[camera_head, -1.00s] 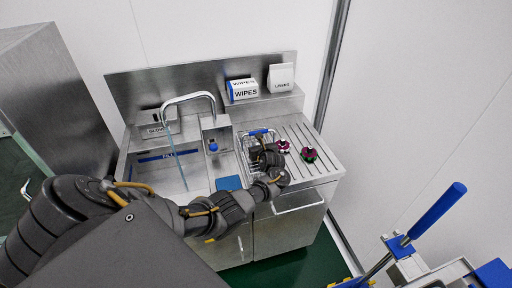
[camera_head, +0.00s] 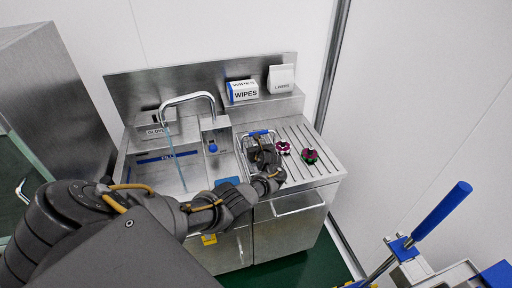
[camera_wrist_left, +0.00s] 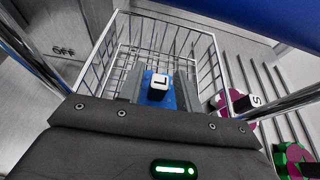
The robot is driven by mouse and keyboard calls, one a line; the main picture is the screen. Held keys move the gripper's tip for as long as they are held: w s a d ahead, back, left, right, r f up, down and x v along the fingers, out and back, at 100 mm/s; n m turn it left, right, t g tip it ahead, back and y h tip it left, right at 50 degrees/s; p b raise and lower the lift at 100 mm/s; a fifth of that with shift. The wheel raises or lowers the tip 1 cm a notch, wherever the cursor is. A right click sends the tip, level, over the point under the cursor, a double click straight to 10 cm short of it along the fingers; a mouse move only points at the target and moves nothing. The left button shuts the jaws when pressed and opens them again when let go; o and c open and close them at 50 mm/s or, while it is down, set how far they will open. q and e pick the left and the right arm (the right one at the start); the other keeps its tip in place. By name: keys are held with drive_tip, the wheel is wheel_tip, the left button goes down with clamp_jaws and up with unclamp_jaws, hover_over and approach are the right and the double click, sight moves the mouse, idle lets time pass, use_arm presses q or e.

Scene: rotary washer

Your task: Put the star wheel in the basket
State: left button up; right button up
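A wire basket (camera_head: 247,143) with a blue handle sits on the right part of the sink unit; its wire rim (camera_wrist_left: 212,42) shows in the left wrist view. My left gripper (camera_head: 266,158) points down into the basket, within its handle. In the left wrist view the gripper's fingers (camera_wrist_left: 160,88) stand apart on either side of a blue star wheel (camera_wrist_left: 158,97) with a hub marked L. Gaps show between hub and fingers. Two other wheels lie right of the basket: a pink-and-white one (camera_head: 283,148), marked S in the wrist view, and a pink-and-green one (camera_head: 310,156). My right gripper is not in view.
The ribbed drainboard (camera_head: 322,172) has free room around the two wheels. The tap (camera_head: 190,98) and sink are left of the basket. Boxes of wipes (camera_head: 243,90) and liners (camera_head: 281,78) stand behind. A blue-handled tool (camera_head: 440,211) is at lower right.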

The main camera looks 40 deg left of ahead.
use_arm(q)
drive_tip(key=shift+o, duration=0.2)
drive_tip(key=shift+s+d+r, duration=0.15)
drive_tip(key=shift+d+r, duration=0.05)
drive_tip(key=shift+r, duration=0.1)
drive_tip(key=p+v, duration=0.2)
drive_tip(key=v, duration=0.8)
drive_tip(key=shift+d+r+p, duration=0.1)
drive_tip(key=shift+d+p, duration=0.05)
drive_tip(key=shift+p, duration=0.25)
drive_tip(key=shift+s+d+r, duration=0.2)
drive_tip(key=shift+s+d, duration=0.2)
drive_tip(key=shift+d, duration=0.1)
